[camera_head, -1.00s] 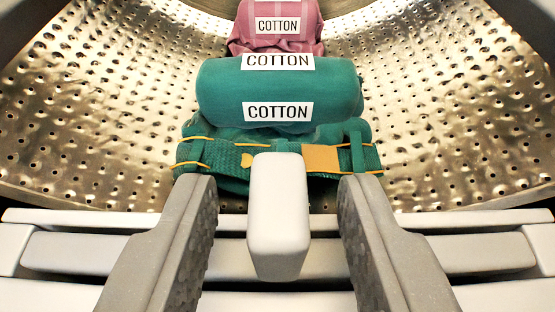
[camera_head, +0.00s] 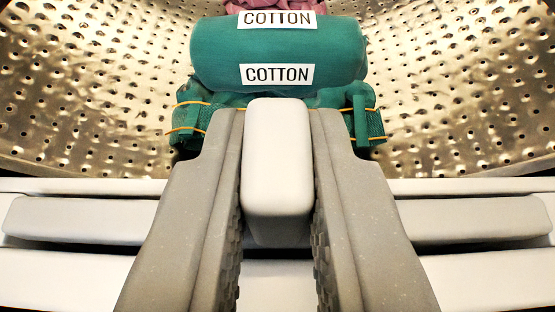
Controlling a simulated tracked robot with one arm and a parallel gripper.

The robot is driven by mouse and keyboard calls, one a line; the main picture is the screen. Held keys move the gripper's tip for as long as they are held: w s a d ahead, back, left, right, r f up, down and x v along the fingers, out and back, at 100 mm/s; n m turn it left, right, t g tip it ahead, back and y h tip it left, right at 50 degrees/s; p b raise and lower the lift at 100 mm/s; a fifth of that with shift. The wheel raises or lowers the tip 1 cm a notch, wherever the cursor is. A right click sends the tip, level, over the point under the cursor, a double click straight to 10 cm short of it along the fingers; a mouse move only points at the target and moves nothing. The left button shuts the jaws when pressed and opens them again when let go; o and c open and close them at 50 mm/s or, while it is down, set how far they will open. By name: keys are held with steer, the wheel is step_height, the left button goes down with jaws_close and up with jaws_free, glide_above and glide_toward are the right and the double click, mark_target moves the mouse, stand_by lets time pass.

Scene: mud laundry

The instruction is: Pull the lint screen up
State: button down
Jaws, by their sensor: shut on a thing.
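The lint screen (camera_head: 80,219) is the pale grey bar lying across the front ledge below the drum opening. Its upright white handle (camera_head: 278,165) stands in the middle of the picture. My gripper (camera_head: 278,150) is shut on this handle, with one grey finger against each side. The fingers hide the parts of the bar beside the handle. The screen's bar still sits in its slot between the white edges of the ledge; how deep it goes is hidden.
A perforated metal drum (camera_head: 90,90) fills the back. In it, behind the handle, lies a rolled green cloth (camera_head: 215,55) with COTTON labels, on green fabric with orange cords. A pink cloth (camera_head: 250,6) lies farther back. The white ledge (camera_head: 60,275) spans the front.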

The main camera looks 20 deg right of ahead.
step_height(320, 180, up, 15)
steer(key=p, duration=0.6)
steer(key=c, duration=1.4)
jaws_free()
steer(key=shift+r, duration=0.1)
steer(key=p+v, duration=0.2)
steer(key=v, duration=1.1)
steer(key=shift+s, duration=0.35)
steer(key=shift+a, duration=0.15)
